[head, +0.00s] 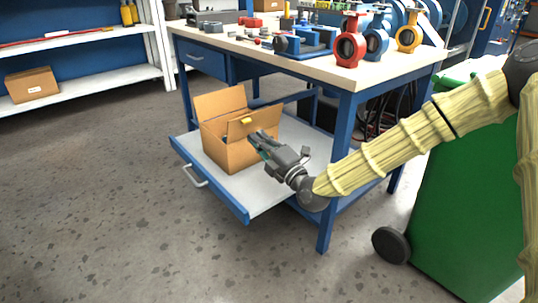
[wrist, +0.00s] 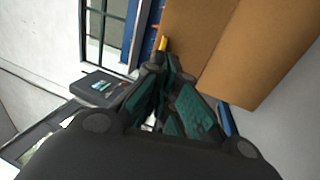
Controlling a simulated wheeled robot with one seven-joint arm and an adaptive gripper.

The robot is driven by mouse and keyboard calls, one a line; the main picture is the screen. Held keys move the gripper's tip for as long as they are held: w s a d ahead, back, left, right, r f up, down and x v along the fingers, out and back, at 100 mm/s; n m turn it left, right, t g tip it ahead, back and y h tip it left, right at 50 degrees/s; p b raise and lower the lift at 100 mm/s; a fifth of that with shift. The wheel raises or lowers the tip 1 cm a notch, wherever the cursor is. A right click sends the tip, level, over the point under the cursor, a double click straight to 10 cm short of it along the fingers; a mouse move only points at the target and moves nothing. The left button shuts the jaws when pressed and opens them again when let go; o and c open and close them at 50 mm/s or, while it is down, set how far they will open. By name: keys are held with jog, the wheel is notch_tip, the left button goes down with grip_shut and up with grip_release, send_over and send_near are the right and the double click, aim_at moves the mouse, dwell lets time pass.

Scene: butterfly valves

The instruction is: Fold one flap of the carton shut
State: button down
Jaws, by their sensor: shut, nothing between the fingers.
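The brown carton (head: 222,152) stands on the grey shelf of the workbench in the head view. One flap (head: 219,101) stands up at its far left. Another flap (head: 248,122), with a small yellow piece (head: 246,122) on it, stands up on the side toward my arm. My gripper (head: 260,142) is shut and empty, just right of the carton beside this flap. In the wrist view, the shut fingertips (wrist: 160,66) are close to the carton's brown cardboard (wrist: 205,45), near the yellow piece (wrist: 162,43). I cannot tell whether they touch.
The pull-out shelf (head: 249,193) has free room in front of the carton. The workbench top (head: 345,76) above carries red, blue and yellow valves (head: 350,45). A green wheeled bin (head: 430,200) stands at the right. The floor at the left is clear.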

aim_at(244, 123)
jog(key=b+x, duration=0.2)
jog(key=x, duration=0.2)
jog(key=shift+w+a, duration=0.2)
jog(key=shift+w, duration=0.15)
jog(key=shift+r, duration=0.2)
jog(key=shift+a+r+p, duration=0.1)
jog(key=shift+p, duration=0.4)
jog(key=shift+w+p, duration=0.1)
jog(key=shift+p, duration=0.3)
jog(key=shift+w+a+r+g+h+p, duration=0.15)
jog(key=shift+r+g+h+p, duration=0.2)
jog(key=shift+p, duration=0.75)
